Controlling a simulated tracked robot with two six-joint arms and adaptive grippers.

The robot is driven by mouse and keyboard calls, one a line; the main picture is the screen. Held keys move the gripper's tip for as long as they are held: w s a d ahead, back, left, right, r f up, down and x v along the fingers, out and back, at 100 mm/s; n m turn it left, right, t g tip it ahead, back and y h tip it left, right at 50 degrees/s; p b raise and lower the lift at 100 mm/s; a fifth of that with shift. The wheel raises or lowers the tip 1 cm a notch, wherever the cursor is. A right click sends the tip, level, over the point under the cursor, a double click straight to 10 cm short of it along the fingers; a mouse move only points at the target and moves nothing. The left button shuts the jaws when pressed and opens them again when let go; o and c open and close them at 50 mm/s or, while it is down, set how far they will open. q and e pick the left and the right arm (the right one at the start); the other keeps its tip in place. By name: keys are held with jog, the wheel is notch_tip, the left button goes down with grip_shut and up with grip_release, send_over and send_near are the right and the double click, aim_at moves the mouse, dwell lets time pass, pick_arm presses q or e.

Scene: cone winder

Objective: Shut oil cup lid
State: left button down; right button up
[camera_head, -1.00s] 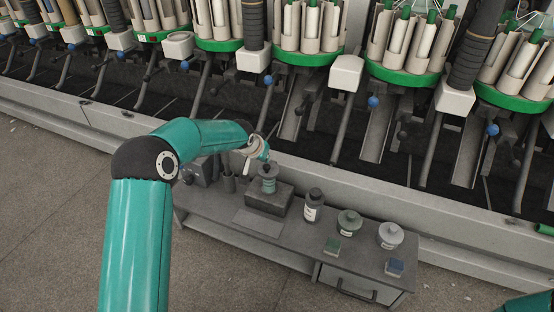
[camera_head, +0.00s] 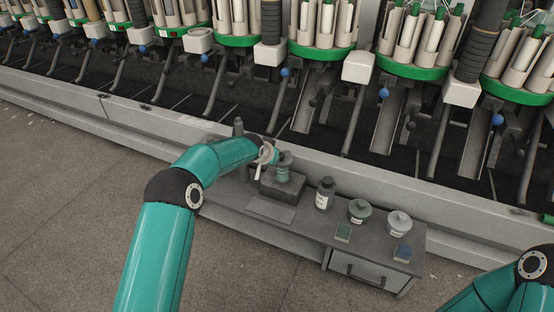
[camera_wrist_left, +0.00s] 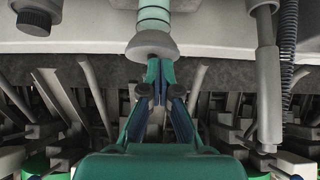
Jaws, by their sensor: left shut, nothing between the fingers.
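The oil cup (camera_head: 284,170) stands upright on a dark block (camera_head: 269,188) on the low bench. It has a greenish body and a grey top. In the left wrist view its green body (camera_wrist_left: 153,14) shows at the top edge, with a grey dome-shaped part (camera_wrist_left: 151,45) nearest my fingers. I cannot tell how far the lid is open. My left gripper (camera_head: 267,157) is just left of the cup's top. In the wrist view my left gripper (camera_wrist_left: 160,70) is shut and empty, its tips close to the dome; contact is unclear. My right gripper is out of view.
The winder's pale rail (camera_head: 330,160) runs behind. Floor in front is clear.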

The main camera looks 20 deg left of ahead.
pick_arm(q)
jog(key=shift+s+d+f, duration=0.1)
jog(key=shift+d+f, duration=0.2)
jog(key=shift+d, duration=0.25)
